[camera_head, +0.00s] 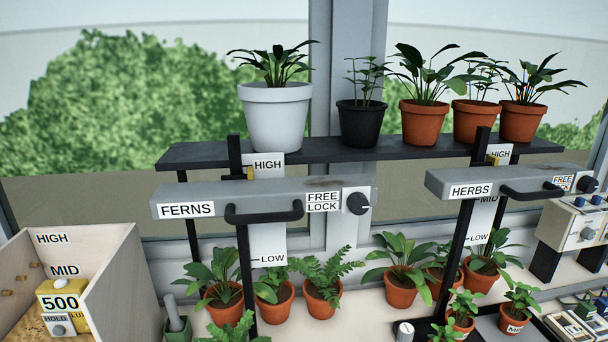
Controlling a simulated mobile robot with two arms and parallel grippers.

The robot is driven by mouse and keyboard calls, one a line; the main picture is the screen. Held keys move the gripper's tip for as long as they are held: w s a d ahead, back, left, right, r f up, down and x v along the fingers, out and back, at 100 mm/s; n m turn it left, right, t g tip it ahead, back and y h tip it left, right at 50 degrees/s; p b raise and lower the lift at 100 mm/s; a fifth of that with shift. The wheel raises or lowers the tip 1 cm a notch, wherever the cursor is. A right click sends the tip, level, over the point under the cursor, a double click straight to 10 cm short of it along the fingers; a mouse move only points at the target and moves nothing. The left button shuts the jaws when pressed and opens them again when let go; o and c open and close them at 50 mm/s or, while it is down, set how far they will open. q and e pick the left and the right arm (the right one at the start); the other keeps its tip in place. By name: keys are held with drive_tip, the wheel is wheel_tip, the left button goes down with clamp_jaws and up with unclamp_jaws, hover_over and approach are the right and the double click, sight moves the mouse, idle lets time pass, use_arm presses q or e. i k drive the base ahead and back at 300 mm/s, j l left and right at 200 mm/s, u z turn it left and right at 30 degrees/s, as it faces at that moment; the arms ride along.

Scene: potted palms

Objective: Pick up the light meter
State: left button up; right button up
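The light meter (62,305) appears to be the yellow device with a white "500" display, a "HOLD" label and a grey knob below it. It is at the lower left, inside an open-topped wooden box (112,275). The box's inner back wall carries "HIGH" and "MID" labels, and brown loose material lies around the meter. The meter's lower edge is close to the bottom of the picture. Neither of my grippers is in view, and nothing is seen touching the meter.
A grey lamp bar marked "FERNS" (260,198), with a black handle, stands right of the box. A "HERBS" bar (500,186) is further right. A green mortar with a grey pestle (177,318) stands beside the box. Several potted plants crowd the bench and dark shelf (340,150).

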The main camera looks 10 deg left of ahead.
sight(58, 299)
drive_tip(key=u, duration=1.7)
